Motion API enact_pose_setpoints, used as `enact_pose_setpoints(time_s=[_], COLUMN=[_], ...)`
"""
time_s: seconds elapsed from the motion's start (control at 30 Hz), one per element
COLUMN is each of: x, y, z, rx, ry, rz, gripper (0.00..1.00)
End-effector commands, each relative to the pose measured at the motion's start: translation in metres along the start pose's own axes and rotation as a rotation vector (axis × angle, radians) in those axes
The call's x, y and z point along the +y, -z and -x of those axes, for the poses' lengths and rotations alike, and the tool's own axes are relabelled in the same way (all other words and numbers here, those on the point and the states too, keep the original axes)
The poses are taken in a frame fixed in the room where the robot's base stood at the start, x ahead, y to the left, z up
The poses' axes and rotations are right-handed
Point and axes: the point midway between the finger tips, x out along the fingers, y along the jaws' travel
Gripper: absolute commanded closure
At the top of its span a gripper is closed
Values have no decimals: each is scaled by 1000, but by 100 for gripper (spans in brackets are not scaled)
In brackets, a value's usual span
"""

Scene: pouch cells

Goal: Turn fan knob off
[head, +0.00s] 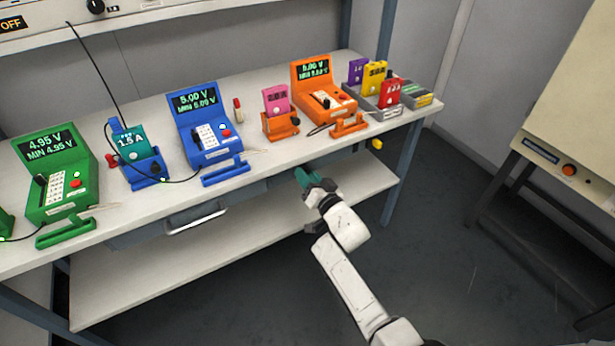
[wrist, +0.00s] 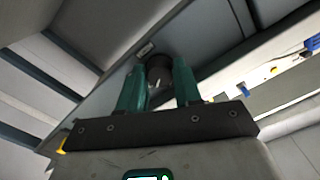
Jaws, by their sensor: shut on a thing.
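My gripper (head: 307,178) has teal fingers and is at the bench's front edge, below the orange charger. In the wrist view my gripper (wrist: 158,88) has its two fingers on either side of a dark round knob (wrist: 158,66), shut on it. A small pale mark shows on the knob's face. A small label (wrist: 145,50) is just above the knob on a grey panel. In the head view my fingers and the bench edge hide this knob. Its setting cannot be read.
The bench (head: 250,186) carries green (head: 62,182), blue (head: 208,122) and orange (head: 322,90) testers. A drawer handle (head: 195,221) sticks out at the front. A lower shelf (head: 200,262) runs below. A cream machine (head: 575,100) stands right; the floor between is clear.

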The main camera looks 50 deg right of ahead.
Motion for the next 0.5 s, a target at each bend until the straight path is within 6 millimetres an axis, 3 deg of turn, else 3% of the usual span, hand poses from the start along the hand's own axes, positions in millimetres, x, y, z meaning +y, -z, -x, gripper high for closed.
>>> enact_pose_setpoints(time_s=[0.5], x=[1], y=[0], z=[0], rx=[1], ry=[0], rz=[404], gripper=[97])
